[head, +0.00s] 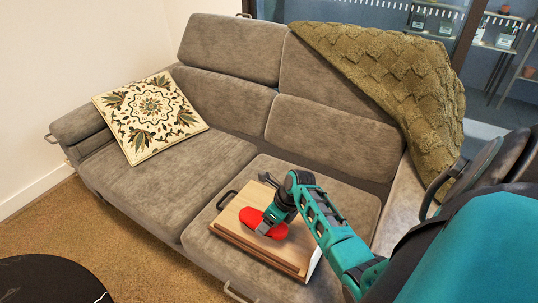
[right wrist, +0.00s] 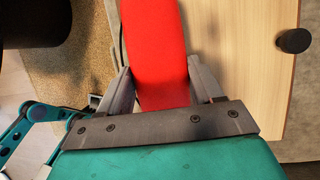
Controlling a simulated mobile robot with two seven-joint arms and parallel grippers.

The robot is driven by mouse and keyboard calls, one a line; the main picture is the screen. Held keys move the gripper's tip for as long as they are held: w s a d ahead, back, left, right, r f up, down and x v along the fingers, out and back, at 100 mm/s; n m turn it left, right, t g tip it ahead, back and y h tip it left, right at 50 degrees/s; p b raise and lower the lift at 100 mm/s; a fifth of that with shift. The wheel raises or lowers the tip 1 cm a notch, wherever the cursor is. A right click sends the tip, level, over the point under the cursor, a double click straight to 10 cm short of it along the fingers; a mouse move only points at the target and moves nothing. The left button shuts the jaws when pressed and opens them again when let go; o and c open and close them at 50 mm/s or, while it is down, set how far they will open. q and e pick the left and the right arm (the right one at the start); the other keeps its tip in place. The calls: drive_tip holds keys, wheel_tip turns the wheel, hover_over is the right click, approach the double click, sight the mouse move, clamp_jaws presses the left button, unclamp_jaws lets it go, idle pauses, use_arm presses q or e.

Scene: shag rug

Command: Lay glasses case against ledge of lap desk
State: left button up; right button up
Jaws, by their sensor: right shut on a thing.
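The red glasses case (head: 262,222) is at the wooden lap desk (head: 246,200) on the right seat of the sofa. My right gripper (head: 266,227) is shut on the case from above. In the right wrist view, the red case (right wrist: 155,50) runs between the two fingers of my right gripper (right wrist: 158,75), and the pale wood of the lap desk (right wrist: 240,50) lies to its right. A darker wooden strip, which looks like the ledge (head: 258,252), runs along the desk's front side. Whether the case touches the desk or ledge is unclear. My left gripper is not in view.
The grey sofa (head: 170,165) carries a patterned cushion (head: 150,112) at left and a green throw (head: 385,75) over its right back. A dark round table (head: 50,280) stands at lower left. The left seat is mostly clear.

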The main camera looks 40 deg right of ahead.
wheel_tip(320, 180, down, 4)
drive_tip(key=shift+r+b, duration=0.1)
drive_tip(key=shift+b, duration=0.9)
drive_tip(key=shift+f, duration=0.2)
drive_tip(key=shift+r, duration=0.1)
drive_tip(key=o, duration=0.9)
drive_tip(key=shift+f, duration=0.2)
drive_tip(key=o, duration=0.3)
